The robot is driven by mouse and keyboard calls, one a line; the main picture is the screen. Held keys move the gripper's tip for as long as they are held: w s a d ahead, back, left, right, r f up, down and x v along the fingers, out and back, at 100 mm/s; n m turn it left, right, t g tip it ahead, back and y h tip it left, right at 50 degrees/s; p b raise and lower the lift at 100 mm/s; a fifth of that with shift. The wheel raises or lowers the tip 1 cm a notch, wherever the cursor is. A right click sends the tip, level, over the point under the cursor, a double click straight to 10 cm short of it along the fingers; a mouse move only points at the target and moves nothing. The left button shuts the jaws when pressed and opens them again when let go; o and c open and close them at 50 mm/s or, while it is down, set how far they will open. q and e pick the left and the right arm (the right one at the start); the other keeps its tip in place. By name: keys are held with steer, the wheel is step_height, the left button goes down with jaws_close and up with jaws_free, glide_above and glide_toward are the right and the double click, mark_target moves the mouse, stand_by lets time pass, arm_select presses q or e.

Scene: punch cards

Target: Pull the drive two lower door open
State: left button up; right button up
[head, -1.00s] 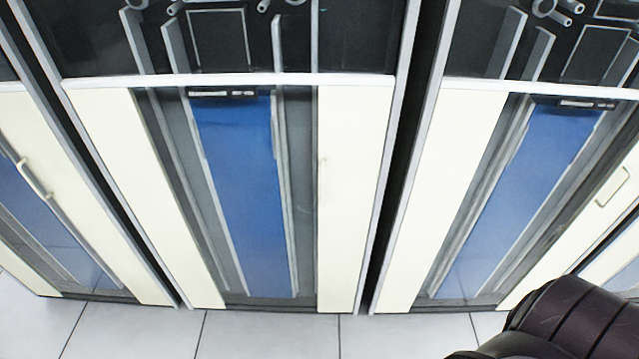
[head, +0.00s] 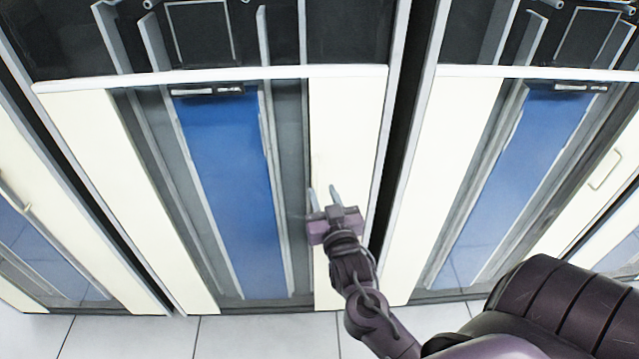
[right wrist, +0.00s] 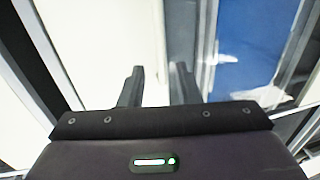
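The middle lower door (head: 346,120) in the head view is cream with a dark-framed blue panel (head: 235,170); it looks closed. I cannot tell from any label which door is drive two. My right gripper (head: 322,190) is in front of the right cream strip of this door, near the panel's dark edge. In the right wrist view its two fingers (right wrist: 159,70) stand apart, with nothing clearly between them. The cream strip and blue panel lie beyond them. No handle on this door shows clearly. My left gripper is out of view.
A similar right lower door (head: 455,130) has a pale handle (head: 605,170). A left lower door (head: 22,150) also has a handle (head: 14,192). Dark upper sections (head: 345,30) stand above a white ledge (head: 210,74). The tiled floor (head: 265,335) in front is clear.

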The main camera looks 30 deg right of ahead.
mark_target(318, 182)
steer(key=x, duration=0.4)
jaws_close()
stand_by(0.4)
